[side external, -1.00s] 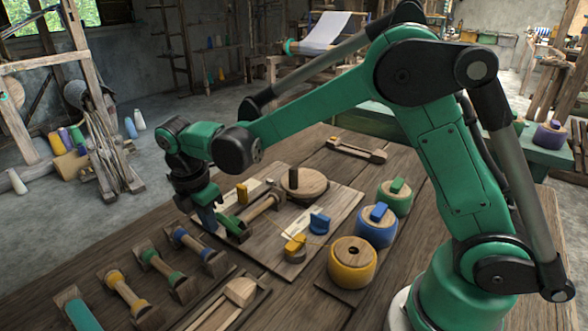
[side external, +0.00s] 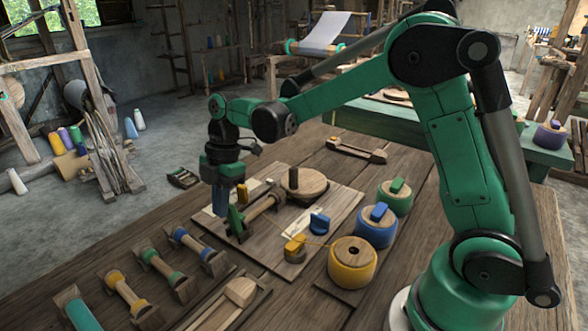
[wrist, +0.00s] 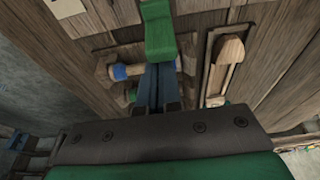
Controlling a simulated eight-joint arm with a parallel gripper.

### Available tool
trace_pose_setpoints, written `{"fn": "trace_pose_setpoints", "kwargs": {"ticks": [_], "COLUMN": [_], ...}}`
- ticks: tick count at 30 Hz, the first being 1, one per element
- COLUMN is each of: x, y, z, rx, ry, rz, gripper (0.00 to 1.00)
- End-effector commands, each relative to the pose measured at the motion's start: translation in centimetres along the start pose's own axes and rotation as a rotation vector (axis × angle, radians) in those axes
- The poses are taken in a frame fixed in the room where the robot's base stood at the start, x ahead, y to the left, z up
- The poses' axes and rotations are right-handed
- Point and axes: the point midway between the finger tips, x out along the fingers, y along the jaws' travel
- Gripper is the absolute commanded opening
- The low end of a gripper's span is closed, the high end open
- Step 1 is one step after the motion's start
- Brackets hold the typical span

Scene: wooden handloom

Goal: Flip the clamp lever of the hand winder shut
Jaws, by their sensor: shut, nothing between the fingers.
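The hand winder's wooden board (side external: 272,252) lies on the table, with a round wooden wheel (side external: 312,188) and a horizontal wooden roller (side external: 264,206) on it. A green clamp lever (side external: 236,222) stands nearly upright at the roller's near left end. My gripper (side external: 220,212) points down just left of the lever, its blue fingers shut and empty. In the wrist view the green lever (wrist: 159,30) is directly beyond the fingertips (wrist: 157,75). They look very close to it or touching; I cannot tell which.
Yellow (side external: 353,276), blue (side external: 376,234) and green-topped (side external: 397,187) spools stand at right. Several banded bobbins (side external: 125,293) line the near left. A wooden shuttle-like piece (side external: 240,291) lies in front.

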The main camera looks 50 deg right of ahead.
Motion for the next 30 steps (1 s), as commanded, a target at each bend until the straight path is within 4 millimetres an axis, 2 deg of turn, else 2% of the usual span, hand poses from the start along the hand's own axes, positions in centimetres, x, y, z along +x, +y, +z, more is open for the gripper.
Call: {"fn": "trace_pose_setpoints", "kwargs": {"ticks": [3, 11, 22, 30], "x": [-0.3, -0.3, -1.6, -1.8], "y": [0.0, 0.0, 0.0, 0.0], "z": [0.6, 0.4, 0.1, 0.1], "rx": [0.001, -0.001, -0.001, -0.001], "ry": [0.020, 0.018, 0.018, 0.017], "rz": [-0.001, -0.001, -0.001, -0.001], "gripper": [0.00, 0.00, 0.00, 0.00]}}
